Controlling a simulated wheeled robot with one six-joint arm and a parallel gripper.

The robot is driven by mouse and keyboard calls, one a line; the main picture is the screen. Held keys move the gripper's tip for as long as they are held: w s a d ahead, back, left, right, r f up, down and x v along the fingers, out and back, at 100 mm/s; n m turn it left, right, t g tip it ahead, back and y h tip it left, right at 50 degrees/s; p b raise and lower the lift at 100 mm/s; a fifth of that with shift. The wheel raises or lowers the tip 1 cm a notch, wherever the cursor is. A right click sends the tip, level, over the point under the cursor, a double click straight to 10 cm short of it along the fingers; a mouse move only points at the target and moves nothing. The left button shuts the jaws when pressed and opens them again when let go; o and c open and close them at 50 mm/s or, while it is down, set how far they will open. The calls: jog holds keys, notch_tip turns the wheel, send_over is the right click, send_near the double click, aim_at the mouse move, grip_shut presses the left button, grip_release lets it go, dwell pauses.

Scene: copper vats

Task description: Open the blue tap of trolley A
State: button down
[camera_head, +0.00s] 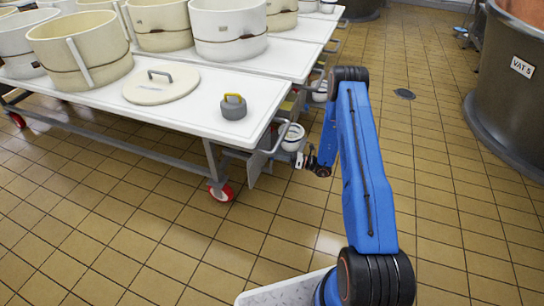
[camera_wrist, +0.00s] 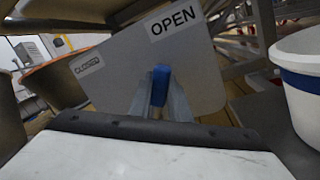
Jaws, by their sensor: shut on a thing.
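In the wrist view, the blue tap (camera_wrist: 160,76) stands between the fingers of my gripper (camera_wrist: 160,98), which is shut on it. Behind it is a grey plate (camera_wrist: 205,75) with an OPEN label (camera_wrist: 174,20) at its top and a CLOSED label (camera_wrist: 88,63) at its left. The tap shows just below the OPEN label; its exact angle is hard to tell. In the head view, my gripper (camera_head: 301,160) is low beside the right end of the white trolley (camera_head: 190,105). The tap cannot be made out there.
A white bucket with a blue band (camera_wrist: 300,80) stands close on the right in the wrist view. The trolley top holds cream tubs (camera_head: 80,50), a round lid (camera_head: 161,86) and a grey weight (camera_head: 233,108).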

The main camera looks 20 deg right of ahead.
jog(key=shift+w+d+f+m, duration=0.2)
jog(key=shift+m, duration=0.2)
jog(key=c, duration=1.6)
grip_release()
jog(key=shift+c, duration=0.2)
jog(key=shift+d, duration=0.1)
jog(key=v, duration=1.7)
jog(key=shift+s+f, duration=0.15)
jog(key=shift+f, duration=0.05)
jog(key=shift+d, duration=0.1)
